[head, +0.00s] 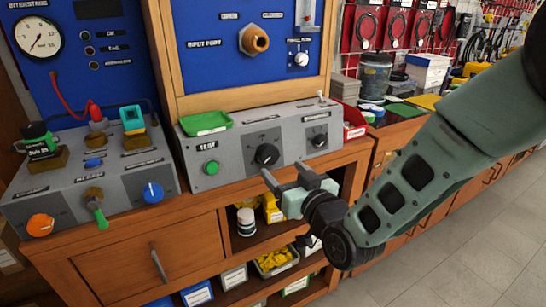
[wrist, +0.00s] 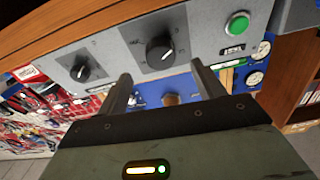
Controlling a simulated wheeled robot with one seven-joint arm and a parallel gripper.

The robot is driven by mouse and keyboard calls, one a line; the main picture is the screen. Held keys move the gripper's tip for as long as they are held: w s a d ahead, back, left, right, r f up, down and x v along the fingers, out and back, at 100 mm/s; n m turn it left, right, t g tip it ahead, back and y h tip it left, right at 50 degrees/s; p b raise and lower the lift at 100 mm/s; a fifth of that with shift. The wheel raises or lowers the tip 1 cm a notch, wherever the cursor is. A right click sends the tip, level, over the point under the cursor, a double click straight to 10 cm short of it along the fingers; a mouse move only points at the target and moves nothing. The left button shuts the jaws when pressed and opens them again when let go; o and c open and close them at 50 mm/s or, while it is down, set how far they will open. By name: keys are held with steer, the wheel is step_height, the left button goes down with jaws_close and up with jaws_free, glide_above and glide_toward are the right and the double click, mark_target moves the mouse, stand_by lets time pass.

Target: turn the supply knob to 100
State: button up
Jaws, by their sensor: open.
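The grey control box (head: 225,155) on the bench carries a large black knob (head: 267,154) with a white pointer line on a dark dial plate, and a smaller black knob (head: 318,140) to its right. In the wrist view the large knob (wrist: 160,50) and the smaller knob (wrist: 81,72) both show. The dial lettering is too small to read, so I cannot tell which one is labelled supply. My gripper (head: 285,178) is open and empty, just in front of and below the large knob. In the wrist view its fingers (wrist: 163,92) straddle the large knob's direction, with no clear contact.
A green button (head: 211,167) sits left of the large knob, and a green tray (head: 206,123) rests on the box. The left box (head: 120,180) has orange, green and blue controls. A red bin (head: 353,122) stands right. Shelves with bins lie below.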

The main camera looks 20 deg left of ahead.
mark_target(271, 159)
steer(key=x, duration=0.6)
steer(key=shift+w+a+p, duration=0.2)
steer(key=shift+p, duration=0.1)
steer(key=c, duration=1)
